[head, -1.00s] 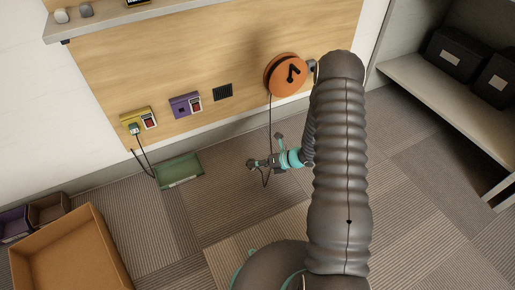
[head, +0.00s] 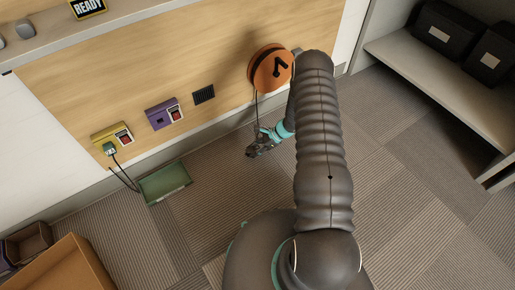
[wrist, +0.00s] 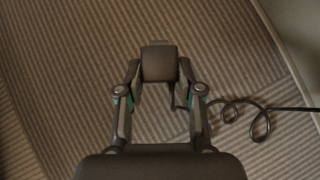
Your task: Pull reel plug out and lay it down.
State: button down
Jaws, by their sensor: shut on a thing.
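My gripper (head: 262,146) is above the carpet below the orange reel (head: 270,68) on the wooden wall panel. In the wrist view my gripper (wrist: 158,82) is shut on a dark, blocky plug (wrist: 159,63). A black cord (wrist: 261,122) runs from beside the plug, loops, and leaves to the right. In the head view the cord (head: 257,103) hangs from the reel toward my gripper; the plug itself is hard to make out there. The purple socket box (head: 163,113) has nothing plugged in.
A green tray (head: 165,183) lies on the floor below the sockets, with the green plug's cord reaching it. A dark vent (head: 204,94) is on the panel. An orange-brown box (head: 66,269) stands lower left. A shelf (head: 433,85) with black boxes is right. Carpet around my gripper is clear.

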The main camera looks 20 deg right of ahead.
dwell(0.3)
jog(key=shift+d+f+b, duration=0.15)
jog(key=shift+b, duration=0.3)
notch_tip(320, 180, down, 7)
jog(key=b, duration=0.6)
jog(key=shift+s, duration=0.1)
jog(key=c, duration=0.7)
grip_release()
jog(key=v, duration=1.2)
jog(key=shift+s, duration=0.1)
